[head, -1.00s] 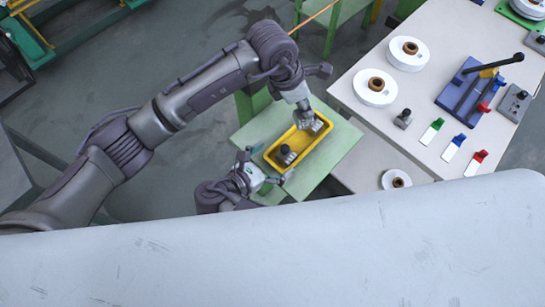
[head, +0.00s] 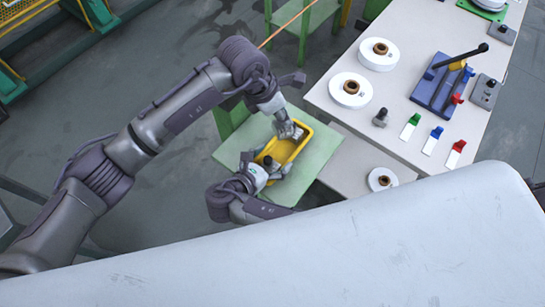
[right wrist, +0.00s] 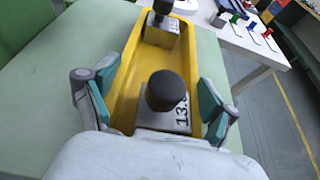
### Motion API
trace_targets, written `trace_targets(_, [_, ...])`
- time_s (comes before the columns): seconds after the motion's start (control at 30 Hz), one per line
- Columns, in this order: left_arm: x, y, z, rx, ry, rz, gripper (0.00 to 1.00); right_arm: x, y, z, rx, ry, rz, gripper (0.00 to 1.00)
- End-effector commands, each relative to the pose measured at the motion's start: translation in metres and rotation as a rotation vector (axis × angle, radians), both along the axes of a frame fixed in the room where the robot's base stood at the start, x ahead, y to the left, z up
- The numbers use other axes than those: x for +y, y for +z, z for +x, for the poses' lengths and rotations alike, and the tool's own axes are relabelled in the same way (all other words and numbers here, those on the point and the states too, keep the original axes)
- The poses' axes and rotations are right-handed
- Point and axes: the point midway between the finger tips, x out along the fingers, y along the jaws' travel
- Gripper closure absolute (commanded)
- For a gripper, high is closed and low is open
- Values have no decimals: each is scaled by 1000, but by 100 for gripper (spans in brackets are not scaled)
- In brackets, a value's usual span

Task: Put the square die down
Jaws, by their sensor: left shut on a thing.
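My left gripper (head: 286,125) reaches down over the far end of the yellow tray (head: 303,146), shut on a grey metal die (head: 297,134). In the right wrist view, this block with a dark knob (right wrist: 161,25) sits within the tray's far end; whether it touches the floor is unclear. A second grey die with a black round knob (right wrist: 166,92) and a number on its face is in the near end. My right gripper (right wrist: 158,92) is open, its teal fingertips on either side of that die, apart from it. Which die is square I cannot tell.
The tray stands on a green table (head: 318,165). The white table (head: 340,110) at right holds white spools (head: 351,90), a small grey part (head: 380,117), green, blue and red tags (head: 433,140) and a blue lever tool (head: 441,85). Bare green surface surrounds the tray.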

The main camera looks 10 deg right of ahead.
Motion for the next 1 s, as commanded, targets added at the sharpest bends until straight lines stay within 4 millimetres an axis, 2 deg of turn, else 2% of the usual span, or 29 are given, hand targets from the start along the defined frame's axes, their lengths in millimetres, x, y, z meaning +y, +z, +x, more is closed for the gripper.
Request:
trace_targets(0.03, [0,1,0,-2,-1,-2,100,0,0,0,0,0,0,30])
trace_targets(0.2, [0,1,0,-2,-1,-2,100,0,0,0,0,0,0,58])
trace_targets(0.3, [-1,6,1,-3,-15,-3,100,0,0,0,1,0,1,60])
trace_targets(0.5, [-3,49,3,-5,-189,-4,100,0,0,0,1,1,0,60])
trace_targets(0.6, [-3,57,1,0,-248,-7,100,0,0,0,1,1,0,60])
trace_targets(0.67, [-3,52,0,3,-262,-9,100,1,0,0,1,1,0,60])
trace_targets(0.73, [-3,37,-1,6,-263,-8,100,1,0,0,1,1,0,60])
trace_targets(1.0, [-3,-33,-1,6,-261,-9,100,0,0,0,1,0,0,60])
